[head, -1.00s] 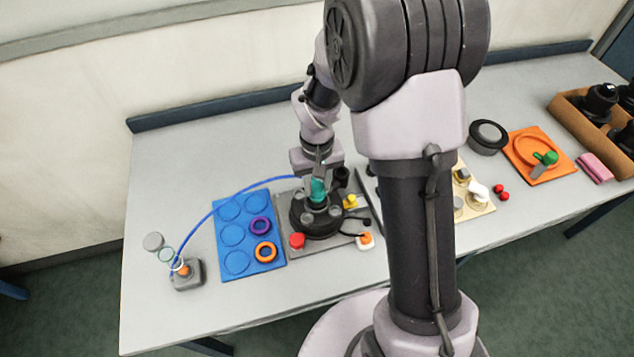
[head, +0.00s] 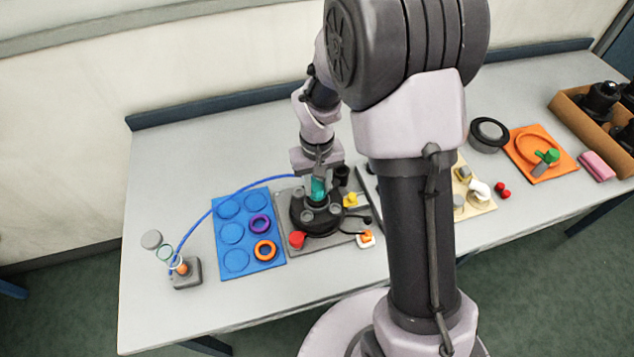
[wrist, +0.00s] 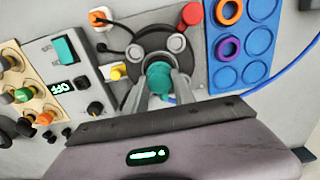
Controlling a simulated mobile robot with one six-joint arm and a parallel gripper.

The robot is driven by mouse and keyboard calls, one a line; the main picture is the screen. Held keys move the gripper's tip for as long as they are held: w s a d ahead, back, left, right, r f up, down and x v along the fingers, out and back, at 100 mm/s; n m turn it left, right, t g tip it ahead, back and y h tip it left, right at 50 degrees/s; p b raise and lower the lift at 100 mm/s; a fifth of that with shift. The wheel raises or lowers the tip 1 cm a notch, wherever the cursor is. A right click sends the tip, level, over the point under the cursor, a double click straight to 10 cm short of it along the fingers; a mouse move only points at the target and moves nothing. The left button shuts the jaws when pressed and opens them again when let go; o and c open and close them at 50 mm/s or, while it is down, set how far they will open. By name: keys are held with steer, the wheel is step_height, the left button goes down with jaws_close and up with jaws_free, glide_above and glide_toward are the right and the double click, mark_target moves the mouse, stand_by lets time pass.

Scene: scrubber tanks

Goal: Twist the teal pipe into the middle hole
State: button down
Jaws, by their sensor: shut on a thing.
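The teal pipe (head: 318,187) stands upright at the middle of a round dark tank top (head: 316,218), which sits on a grey plate. My gripper (head: 318,181) is shut on the pipe from above. In the wrist view the teal pipe (wrist: 159,77) shows between the two fingers of my gripper (wrist: 161,90). The pipe's lower end meets the middle of the tank top, and the hole itself is hidden by the pipe. I cannot tell how deep the pipe sits. Several grey round fittings surround it on the tank top.
A red knob (head: 297,239), a yellow knob (head: 350,200) and an orange-and-white part (head: 366,239) stand close around the tank. A blue tray (head: 231,262) with purple and orange rings lies to the left. A blue hose (head: 205,214) arcs over the tray from a small grey block.

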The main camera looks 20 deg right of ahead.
steer(key=shift+f, duration=0.3)
stand_by(0.4)
steer(key=c, duration=1)
jaws_free()
steer(key=shift+o, duration=0.2)
steer(key=o, duration=0.9)
steer(key=shift+r, duration=0.1)
step_height(320, 180, up, 7)
steer(key=p, duration=0.5)
